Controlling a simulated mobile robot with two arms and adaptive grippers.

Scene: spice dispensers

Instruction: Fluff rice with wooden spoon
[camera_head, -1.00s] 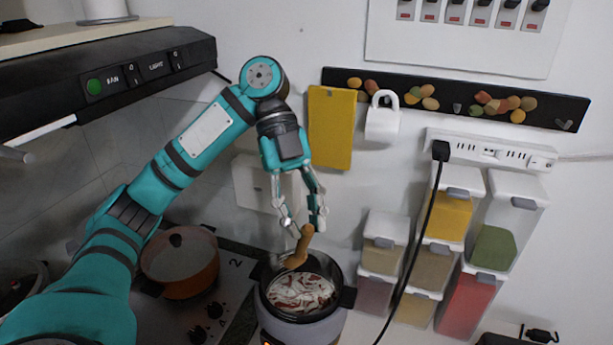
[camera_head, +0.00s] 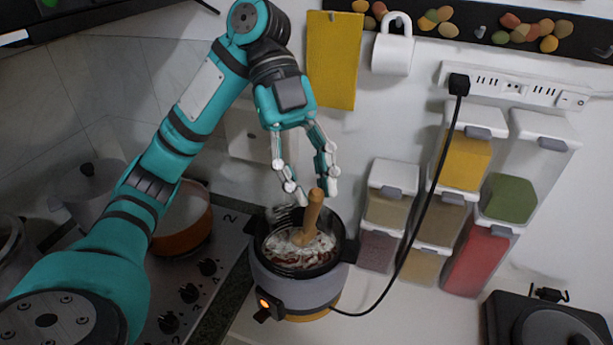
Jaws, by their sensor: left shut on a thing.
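The wooden spoon (camera_head: 311,216) stands slightly tilted in the rice cooker (camera_head: 296,289), its lower end down in the contents. The rice (camera_head: 290,252) is whitish with reddish-brown patches and fills the dark inner pot. My left gripper (camera_head: 316,197) comes down from above and is shut on the top of the spoon's handle, just above the cooker's rim. The spoon's bowl is hidden in the rice. My right gripper is not in view.
An orange-brown pot (camera_head: 182,240) sits on the stove (camera_head: 215,262) to the left. Stacked spice dispensers (camera_head: 422,226) stand to the right. A black cord (camera_head: 428,205) runs from the power strip (camera_head: 515,88) down to the cooker.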

